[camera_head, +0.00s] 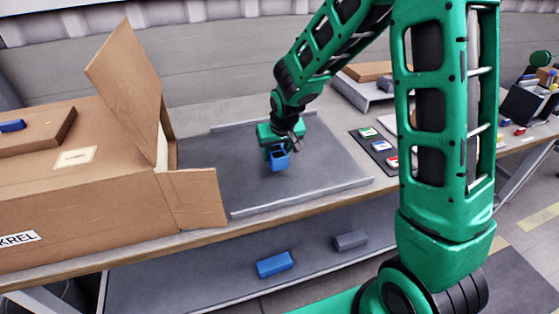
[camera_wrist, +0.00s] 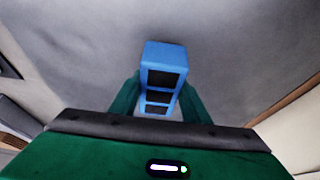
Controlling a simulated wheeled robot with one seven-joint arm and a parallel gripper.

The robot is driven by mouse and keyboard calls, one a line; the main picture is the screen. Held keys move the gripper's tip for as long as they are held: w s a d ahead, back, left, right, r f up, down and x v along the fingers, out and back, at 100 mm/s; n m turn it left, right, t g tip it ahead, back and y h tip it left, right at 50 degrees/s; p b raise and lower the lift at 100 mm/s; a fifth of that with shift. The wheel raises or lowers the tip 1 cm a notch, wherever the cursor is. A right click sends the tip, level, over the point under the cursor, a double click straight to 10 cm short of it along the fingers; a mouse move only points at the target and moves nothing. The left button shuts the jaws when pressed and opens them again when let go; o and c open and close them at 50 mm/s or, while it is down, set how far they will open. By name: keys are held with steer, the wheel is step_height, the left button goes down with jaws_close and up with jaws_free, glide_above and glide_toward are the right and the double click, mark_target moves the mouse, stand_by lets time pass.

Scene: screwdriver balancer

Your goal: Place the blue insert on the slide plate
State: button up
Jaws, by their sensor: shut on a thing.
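My gripper (camera_head: 278,149) is shut on the blue insert (camera_head: 279,162) over the grey slide plate (camera_head: 330,178). In the wrist view the blue insert (camera_wrist: 167,55) sits between my two green fingers (camera_wrist: 158,98); its open side shows several dark compartments. The slide plate has a raised lip along its front and back edges. I cannot tell whether the insert touches the plate or hangs just above it.
An open cardboard box (camera_head: 90,185) stands left of the plate, its flaps standing near the plate's left side. A dark mat (camera_head: 379,151) with small coloured items lies to the right. A blue block (camera_head: 274,264) and a grey block (camera_head: 351,240) lie on the lower shelf.

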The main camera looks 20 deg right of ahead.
steer(key=shift+f, duration=1.75)
steer(key=o, duration=1)
steer(key=v, duration=1.2)
steer(key=shift+s, duration=0.1)
steer(key=shift+d+r, duration=0.1)
